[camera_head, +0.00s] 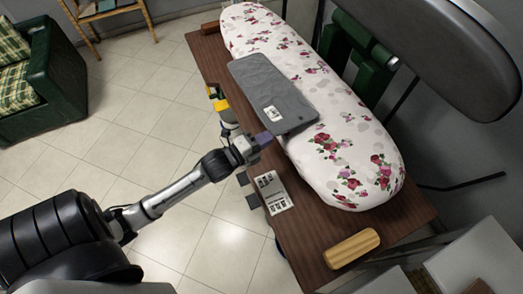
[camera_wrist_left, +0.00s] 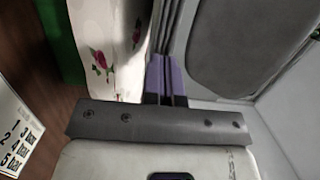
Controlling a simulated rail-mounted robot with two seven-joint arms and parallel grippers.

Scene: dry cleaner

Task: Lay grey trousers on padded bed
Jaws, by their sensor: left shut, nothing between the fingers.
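The grey trousers (camera_head: 262,82), folded into a flat strip with a small white label, lie along the near-left side of the padded bed (camera_head: 345,145). The bed is white with pink and red flowers, and also shows in the left wrist view (camera_wrist_left: 112,55). The trousers' left edge reaches over the bed's left side. My left gripper (camera_head: 264,138) has purple fingers and is beside the trousers' lower end, shut and empty. I cannot tell whether it touches the cloth. In the left wrist view its fingers (camera_wrist_left: 165,80) are together. My right gripper is not in view.
A brown wooden table (camera_head: 285,225) is under the bed. On it are a printed number card (camera_head: 273,192) and a wooden roller-like block (camera_head: 351,248). A dark padded press head (camera_head: 440,50) hangs at upper right. Tiled floor is open at left, by a green armchair (camera_head: 45,70).

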